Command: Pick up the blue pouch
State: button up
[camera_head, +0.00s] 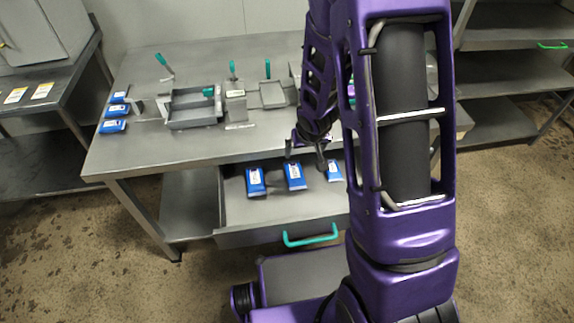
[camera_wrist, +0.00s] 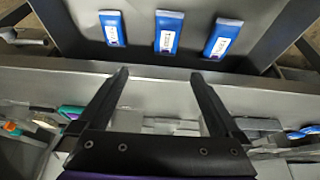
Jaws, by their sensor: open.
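Three blue pouches with white labels lie apart in the open drawer: a left one (camera_head: 255,182), a middle one (camera_head: 294,177) and a right one (camera_head: 334,171). Three blue pouches also show in a row at the top of the wrist view: left (camera_wrist: 112,28), middle (camera_wrist: 168,34) and right (camera_wrist: 223,39). My gripper (camera_head: 305,160) is open and empty, near the table's front edge and close to the middle and right pouches in the head view. In the wrist view its fingers (camera_wrist: 160,75) point toward the drawer, with no pouch between them.
The drawer (camera_head: 230,210) is pulled out, with a green handle (camera_head: 310,239). On the steel table (camera_head: 150,155) stand grey trays and fixtures (camera_head: 193,122) with green handles. Several more blue pouches (camera_head: 113,126) lie at its left. My arm hides the table's right part.

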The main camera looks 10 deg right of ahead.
jog(key=f, duration=0.1)
jog(key=b, duration=0.1)
send_over(295, 173)
jog(key=s, duration=0.2)
jog(key=f, duration=1.1)
jog(key=shift+s+d, duration=0.15)
jog(key=shift+d, duration=0.1)
jog(key=shift+a+x, duration=0.15)
jog(key=shift+x, duration=1.2)
jog(key=shift+a+x, duration=0.2)
jog(key=shift+x, duration=1.1)
jog(key=c, duration=1.3)
jog(key=shift+c, duration=0.4)
jog(key=shift+r, duration=0.1)
